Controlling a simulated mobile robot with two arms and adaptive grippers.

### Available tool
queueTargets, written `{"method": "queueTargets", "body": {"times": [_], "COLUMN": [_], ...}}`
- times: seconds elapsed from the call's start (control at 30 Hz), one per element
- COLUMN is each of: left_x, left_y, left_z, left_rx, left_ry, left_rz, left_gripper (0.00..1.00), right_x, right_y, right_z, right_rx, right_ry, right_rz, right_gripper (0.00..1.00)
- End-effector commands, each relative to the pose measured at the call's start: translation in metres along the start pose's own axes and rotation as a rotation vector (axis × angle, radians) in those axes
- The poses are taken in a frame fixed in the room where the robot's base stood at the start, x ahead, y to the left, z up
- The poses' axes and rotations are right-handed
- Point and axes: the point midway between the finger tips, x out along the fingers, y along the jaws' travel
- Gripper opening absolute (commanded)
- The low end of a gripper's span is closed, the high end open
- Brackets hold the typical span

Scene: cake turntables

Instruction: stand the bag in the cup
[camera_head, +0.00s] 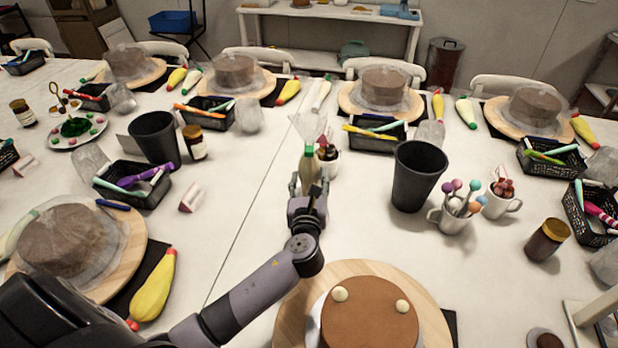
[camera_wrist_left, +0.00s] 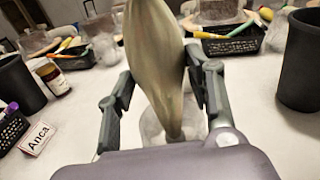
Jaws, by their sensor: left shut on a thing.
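My left gripper (camera_head: 309,188) is shut on an upright piping bag (camera_head: 308,168), with pale cream filling, a green band and a flared clear top. In the left wrist view the bag (camera_wrist_left: 155,60) stands between the two fingers (camera_wrist_left: 165,88), its narrow end down. A clear cup (camera_wrist_left: 150,126) shows around the narrow end, mostly hidden by the bag and gripper. I cannot tell whether the tip is inside the cup or in front of it. In the head view this cup is hidden. My right gripper is not in view.
A white mug with dark bottles (camera_head: 330,165) stands close behind the bag. A black bin (camera_head: 417,175) and a mug of coloured sticks (camera_head: 457,212) are to the right. A cake on a board (camera_head: 370,318) is in front.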

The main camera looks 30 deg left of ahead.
Motion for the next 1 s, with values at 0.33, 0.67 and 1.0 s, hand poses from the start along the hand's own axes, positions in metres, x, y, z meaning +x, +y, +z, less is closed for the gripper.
{"method": "queueTargets", "body": {"times": [0.33, 0.67, 1.0], "left_x": [0.001, 0.001, 0.002], "left_y": [0.000, 0.000, 0.001], "left_z": [-0.012, -0.013, -0.020], "left_rx": [-0.001, 0.000, 0.000], "left_ry": [-0.003, -0.002, -0.002], "left_rz": [-0.001, -0.001, -0.001], "left_gripper": [0.38, 0.38, 0.38], "right_x": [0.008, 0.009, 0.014], "right_y": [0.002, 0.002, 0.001], "right_z": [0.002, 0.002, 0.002], "right_rx": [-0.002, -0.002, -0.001], "right_ry": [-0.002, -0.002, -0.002], "right_rz": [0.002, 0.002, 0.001], "right_gripper": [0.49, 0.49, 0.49]}}
